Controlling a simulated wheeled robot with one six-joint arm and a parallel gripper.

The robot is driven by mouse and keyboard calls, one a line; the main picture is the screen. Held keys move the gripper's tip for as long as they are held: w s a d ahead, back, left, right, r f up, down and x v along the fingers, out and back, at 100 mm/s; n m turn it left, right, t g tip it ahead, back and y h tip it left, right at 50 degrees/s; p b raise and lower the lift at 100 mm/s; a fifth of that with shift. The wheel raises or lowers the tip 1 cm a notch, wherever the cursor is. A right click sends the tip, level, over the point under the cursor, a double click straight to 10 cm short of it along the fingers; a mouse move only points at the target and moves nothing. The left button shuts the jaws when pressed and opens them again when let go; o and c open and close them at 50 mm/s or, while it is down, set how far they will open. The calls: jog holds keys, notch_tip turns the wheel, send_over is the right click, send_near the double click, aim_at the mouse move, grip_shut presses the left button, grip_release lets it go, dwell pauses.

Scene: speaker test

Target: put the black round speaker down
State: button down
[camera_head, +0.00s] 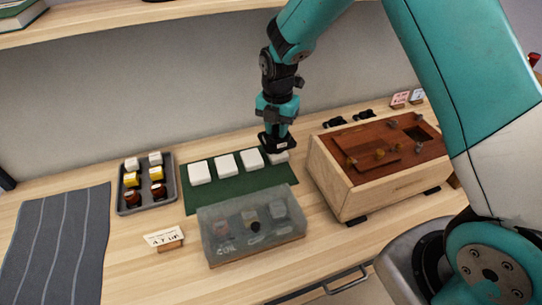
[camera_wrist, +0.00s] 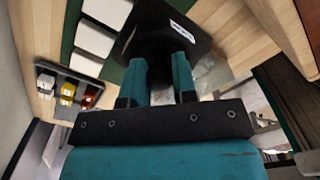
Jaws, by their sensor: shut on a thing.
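My gripper (camera_head: 278,128) points down above the far right end of the green mat (camera_head: 228,198). It is shut on the black speaker (camera_head: 270,140), a dark piece with a small pale label. In the wrist view the teal fingers (camera_wrist: 161,72) close on the speaker (camera_wrist: 142,32), whose label faces the camera. The speaker partly covers the rightmost white block (camera_head: 281,157) in the head view. I cannot tell whether it touches that block or hangs above it.
More white blocks (camera_head: 225,163) stand in a row on the mat. A grey tray (camera_head: 120,205) with small jars is at left. A clear bin (camera_head: 230,250) stands in front, a wooden box (camera_head: 345,190) at right. Small black items (camera_head: 334,123) lie behind it. A striped cloth (camera_head: 58,245) lies far left.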

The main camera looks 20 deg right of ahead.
notch_tip(320, 180, down, 11)
jog(key=shift+f+p, duration=0.1)
jog(key=shift+p, duration=0.85)
jog(key=shift+f, duration=0.2)
jog(key=c, duration=0.9)
grip_release()
jog(key=shift+r, duration=0.1)
jog(key=shift+r, duration=0.1)
